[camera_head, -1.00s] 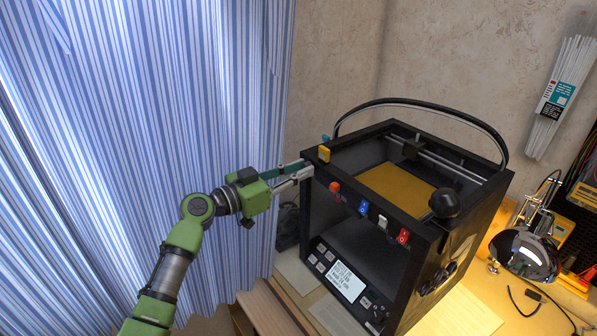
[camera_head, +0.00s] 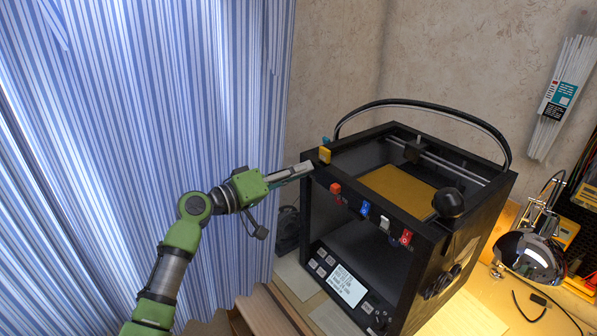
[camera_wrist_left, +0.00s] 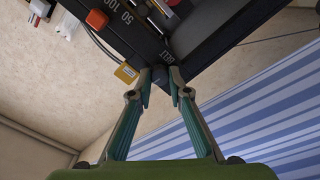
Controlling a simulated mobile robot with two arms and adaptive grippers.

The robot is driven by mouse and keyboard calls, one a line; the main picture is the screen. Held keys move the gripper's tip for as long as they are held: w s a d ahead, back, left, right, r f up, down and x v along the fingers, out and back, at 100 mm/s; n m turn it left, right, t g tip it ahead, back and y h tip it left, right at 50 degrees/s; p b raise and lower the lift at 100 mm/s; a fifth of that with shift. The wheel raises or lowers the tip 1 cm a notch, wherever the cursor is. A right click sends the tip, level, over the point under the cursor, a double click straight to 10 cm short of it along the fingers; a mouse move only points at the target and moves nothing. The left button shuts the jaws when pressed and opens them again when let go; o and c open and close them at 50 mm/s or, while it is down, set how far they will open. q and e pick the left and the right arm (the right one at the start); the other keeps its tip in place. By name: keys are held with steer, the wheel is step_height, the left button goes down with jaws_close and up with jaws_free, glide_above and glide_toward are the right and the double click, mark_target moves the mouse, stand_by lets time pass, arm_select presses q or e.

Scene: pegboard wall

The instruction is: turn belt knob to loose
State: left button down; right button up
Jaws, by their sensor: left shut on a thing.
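The black printer (camera_head: 310,215) stands on the bench, and my left gripper (camera_head: 309,166) reaches its upper left front corner. In the left wrist view a small dark knob (camera_wrist_left: 160,77) sits beside lettering that seems to read BELT. The fingertips of my left gripper (camera_wrist_left: 161,81) close around this knob from both sides. The fingers hide much of the knob, and its pointer setting cannot be read. In the head view the knob is hidden by the fingers. My right gripper is in neither view.
A yellow block (camera_head: 324,155) sits on the printer's corner, close to the fingers; it also shows in the wrist view (camera_wrist_left: 126,73). An orange-red switch (camera_head: 335,188) and several others line the front edge. A striped curtain (camera_head: 150,90) hangs at left.

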arm_select(q)
steer(key=shift+n+g+p, duration=0.3)
steer(key=shift+n+p, duration=2.75)
steer(key=shift+n, duration=3.45)
steer(key=shift+f, duration=0.1)
steer(key=c, duration=1.9)
jaws_free()
